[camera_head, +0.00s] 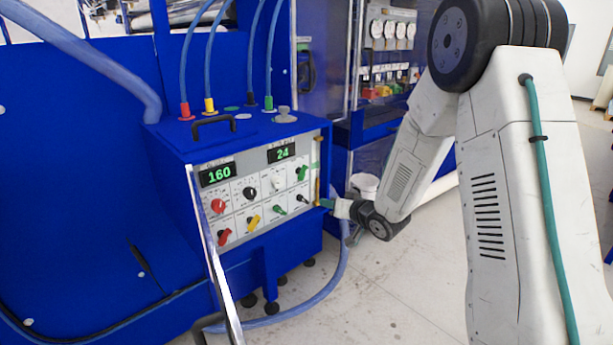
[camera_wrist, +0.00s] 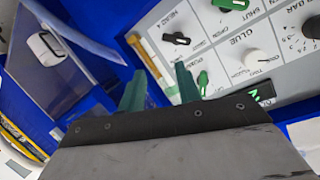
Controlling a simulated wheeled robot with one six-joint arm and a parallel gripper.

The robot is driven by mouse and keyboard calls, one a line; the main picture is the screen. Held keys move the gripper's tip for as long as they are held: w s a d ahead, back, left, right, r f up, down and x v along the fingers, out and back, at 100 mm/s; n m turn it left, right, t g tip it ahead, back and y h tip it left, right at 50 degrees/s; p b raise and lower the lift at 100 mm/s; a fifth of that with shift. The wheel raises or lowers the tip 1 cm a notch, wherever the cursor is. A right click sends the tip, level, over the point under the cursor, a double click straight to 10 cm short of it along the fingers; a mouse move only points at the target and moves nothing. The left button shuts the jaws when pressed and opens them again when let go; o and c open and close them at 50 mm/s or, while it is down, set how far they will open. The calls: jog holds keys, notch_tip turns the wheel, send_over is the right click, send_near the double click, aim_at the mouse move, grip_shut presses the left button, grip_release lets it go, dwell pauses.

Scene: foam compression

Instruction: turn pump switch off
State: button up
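The control panel (camera_head: 258,193) on the blue machine carries two rows of knobs. I cannot tell from the labels which one is the pump switch. At its right end are an upper green knob (camera_head: 302,174) and a lower black knob (camera_head: 303,199). The wrist view shows the green knob (camera_wrist: 203,82) just right of my right fingertip and the black knob (camera_wrist: 176,39) beyond the fingertips. My gripper (camera_head: 328,204) is beside the panel's right edge. In the wrist view its green fingers (camera_wrist: 159,80) stand apart with no knob between them.
A white knob (camera_wrist: 256,60) lies further right in the wrist view. A brass-coloured bar (camera_wrist: 148,58) runs along the panel edge, near the fingers. The displays (camera_head: 217,174) read 160 and 24. Floor to the right is open.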

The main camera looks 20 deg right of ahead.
aim_at(305, 174)
notch_tip(305, 174, up, 7)
jog(key=a+t+y, duration=0.2)
jog(key=a+y, duration=0.1)
jog(key=shift+t, duration=0.3)
jog(key=x, duration=0.8)
jog(key=shift+w+d+f, duration=0.1)
jog(key=shift+d+f, duration=0.15)
grip_shut()
